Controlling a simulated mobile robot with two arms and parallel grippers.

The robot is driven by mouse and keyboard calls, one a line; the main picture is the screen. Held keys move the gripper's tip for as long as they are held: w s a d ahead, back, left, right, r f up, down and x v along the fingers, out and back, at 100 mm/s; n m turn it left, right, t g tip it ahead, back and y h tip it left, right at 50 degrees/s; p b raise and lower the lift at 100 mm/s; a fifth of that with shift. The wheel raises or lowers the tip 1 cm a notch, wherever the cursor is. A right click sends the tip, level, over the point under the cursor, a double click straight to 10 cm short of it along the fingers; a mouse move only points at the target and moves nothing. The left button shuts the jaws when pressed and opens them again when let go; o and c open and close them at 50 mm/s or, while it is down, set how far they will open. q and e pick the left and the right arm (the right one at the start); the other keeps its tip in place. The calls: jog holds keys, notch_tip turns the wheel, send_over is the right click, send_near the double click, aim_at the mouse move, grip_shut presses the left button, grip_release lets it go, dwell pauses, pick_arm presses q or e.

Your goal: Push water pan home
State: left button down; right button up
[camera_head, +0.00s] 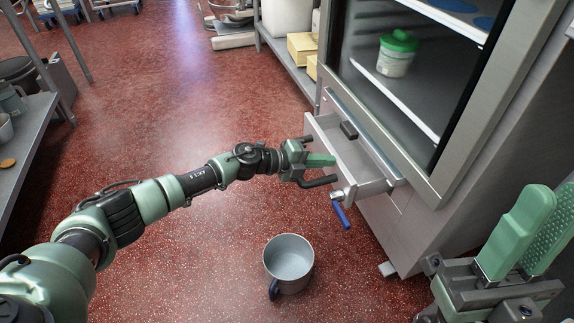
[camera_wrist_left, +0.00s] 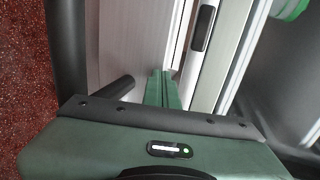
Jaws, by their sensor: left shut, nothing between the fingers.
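The water pan (camera_head: 376,188) is a shallow metal drawer pulled partly out from below the cabinet's glass door. It has a dark bar handle (camera_head: 318,182) and a drain tap with a blue lever (camera_head: 341,214) at its front. My left gripper (camera_head: 331,160) is shut and empty at the pan's front, its fingers pointing toward the cabinet; contact cannot be told. In the left wrist view its closed fingers (camera_wrist_left: 162,88) lie over the pale pan (camera_wrist_left: 128,40), beside the dark handle. My right gripper (camera_head: 528,235) is at the lower right, fingers apart, away from the pan.
A grey metal pot (camera_head: 289,263) stands on the red floor below the tap. The cabinet (camera_head: 450,190) holds a green-lidded tub (camera_head: 397,54). Shelving (camera_head: 35,125) stands at the left edge.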

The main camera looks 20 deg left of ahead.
pick_arm(q)
jog(key=w+d, duration=0.2)
jog(key=d, duration=0.1)
jog(key=w+d, duration=0.1)
jog(key=d, duration=0.1)
jog(key=shift+w+d, duration=0.2)
jog(key=shift+w, duration=0.1)
jog(key=shift+a, duration=0.1)
